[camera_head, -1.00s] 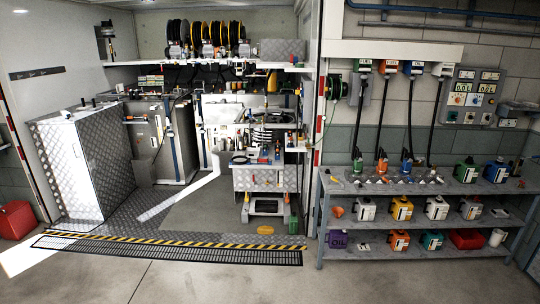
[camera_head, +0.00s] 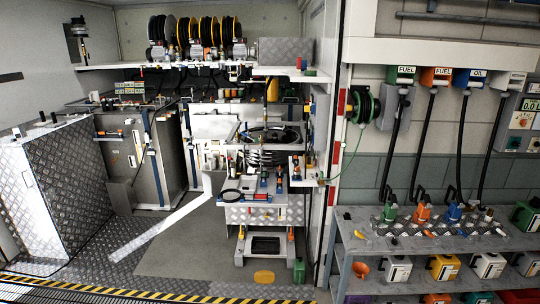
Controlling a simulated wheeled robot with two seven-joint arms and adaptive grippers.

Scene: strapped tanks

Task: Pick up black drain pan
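I cannot single out the black drain pan with certainty. A small dark round item (camera_head: 232,196) lies on the left of the diamond-plate bench top, and it may be the pan. A larger dark round shape (camera_head: 270,137) sits higher up, above a stack of dark coils. Both are too small to identify. Neither of my grippers is in view.
The diamond-plate bench (camera_head: 252,215) stands at the back of the bay. A tall diamond-plate cabinet (camera_head: 62,185) is on the left. A grey shelf rack (camera_head: 420,240) with several containers is on the right. A yellow-black striped edge (camera_head: 150,294) crosses the bay's front.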

